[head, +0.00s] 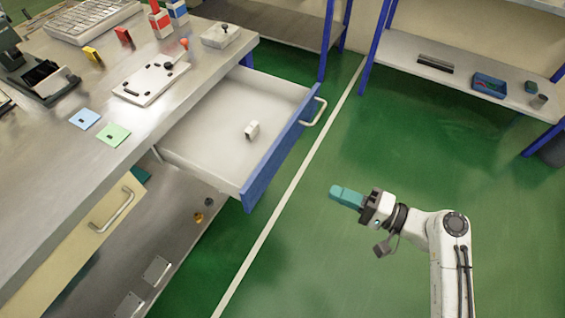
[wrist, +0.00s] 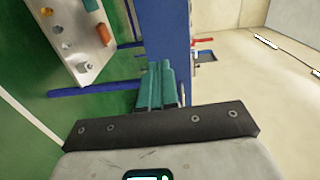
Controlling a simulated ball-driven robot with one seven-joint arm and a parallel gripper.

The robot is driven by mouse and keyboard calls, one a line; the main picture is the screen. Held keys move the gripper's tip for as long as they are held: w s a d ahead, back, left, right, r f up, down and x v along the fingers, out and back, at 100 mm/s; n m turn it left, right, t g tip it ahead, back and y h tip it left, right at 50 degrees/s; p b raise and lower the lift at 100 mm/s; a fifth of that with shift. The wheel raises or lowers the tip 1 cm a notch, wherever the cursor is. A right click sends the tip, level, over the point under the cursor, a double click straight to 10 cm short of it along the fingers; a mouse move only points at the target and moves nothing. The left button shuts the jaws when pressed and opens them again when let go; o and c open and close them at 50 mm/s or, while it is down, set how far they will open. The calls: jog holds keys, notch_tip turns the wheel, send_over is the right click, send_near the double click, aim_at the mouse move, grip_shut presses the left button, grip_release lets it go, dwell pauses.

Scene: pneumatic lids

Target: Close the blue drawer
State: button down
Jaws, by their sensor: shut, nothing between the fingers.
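The blue drawer (head: 278,152) is pulled out from under the workbench in the head view. Its front is blue with a pale bar handle (head: 316,112), and its inside is light grey. A small white object (head: 252,130) lies on the drawer's floor. My gripper (head: 335,192) is to the right of the drawer front, apart from it, over the green floor. Its teal fingers are shut and empty, and point left toward the drawer side.
The workbench (head: 60,150) carries a keyboard (head: 93,20), a white plate (head: 150,83) and several small items. A yellow drawer (head: 85,240) is below it at left. Blue-framed shelving (head: 400,45) stands at the back. The green floor (head: 300,260) around my arm is clear.

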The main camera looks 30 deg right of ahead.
aim_at(203, 136)
jog(key=shift+t, duration=0.3)
jog(key=p+x, duration=0.1)
jog(key=x, duration=0.6)
jog(key=p+x, duration=0.1)
jog(key=x, duration=0.6)
jog(key=shift+w+d+r, duration=0.2)
jog(key=b+x, duration=0.7)
jog(key=x, duration=1.8)
jog(key=shift+a+f, duration=0.1)
jog(key=shift+a, duration=0.05)
jog(key=shift+w+a+b, duration=0.3)
jog(key=shift+w+b, duration=0.15)
jog(key=shift+w+r, duration=0.1)
jog(key=shift+r, duration=0.25)
